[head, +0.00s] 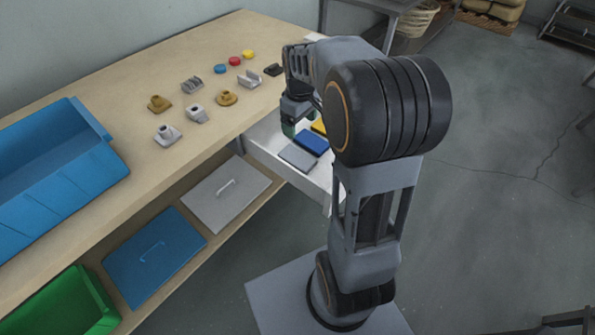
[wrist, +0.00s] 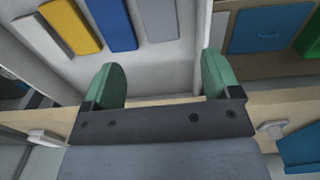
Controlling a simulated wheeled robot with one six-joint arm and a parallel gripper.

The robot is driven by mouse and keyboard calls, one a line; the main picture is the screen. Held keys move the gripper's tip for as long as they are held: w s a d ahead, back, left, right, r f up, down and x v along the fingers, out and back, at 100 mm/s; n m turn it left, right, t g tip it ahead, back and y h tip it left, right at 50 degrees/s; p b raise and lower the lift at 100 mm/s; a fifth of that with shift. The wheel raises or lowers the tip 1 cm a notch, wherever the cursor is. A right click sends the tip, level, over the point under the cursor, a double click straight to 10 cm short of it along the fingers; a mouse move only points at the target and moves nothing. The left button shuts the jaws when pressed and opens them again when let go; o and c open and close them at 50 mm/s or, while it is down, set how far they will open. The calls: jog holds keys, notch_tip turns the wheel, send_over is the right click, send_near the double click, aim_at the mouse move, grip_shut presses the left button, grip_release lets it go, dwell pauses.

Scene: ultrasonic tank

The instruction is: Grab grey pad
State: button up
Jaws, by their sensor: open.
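The grey pad (head: 297,157) lies flat in an open white drawer, at the near end of a row of pads. It also shows at the top of the wrist view (wrist: 158,18), right of a blue pad. My gripper (wrist: 162,70) is open, with its two green fingers apart and nothing between them. In the wrist view the grey pad lies beyond the fingertips, within the span between them. In the head view my gripper (head: 290,128) is by the drawer's bench side, with its fingers partly hidden by the arm.
The blue pad (head: 312,142) lies beside the grey one, then a yellow pad (wrist: 70,24) and a pale pad (wrist: 38,40). The white drawer (head: 262,152) has raised walls around them. The wooden bench (head: 150,85) holds several small fittings and a blue bin (head: 60,170).

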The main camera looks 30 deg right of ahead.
jog(key=b, duration=0.2)
send_over(301, 159)
jog(key=f, duration=1)
jog(key=shift+w+d, duration=0.1)
jog(key=shift+w, duration=0.1)
jog(key=shift+s+f+b, duration=0.2)
jog(key=shift+f+b, duration=0.9)
jog(key=shift+f, duration=1.9)
jog(key=c, duration=0.7)
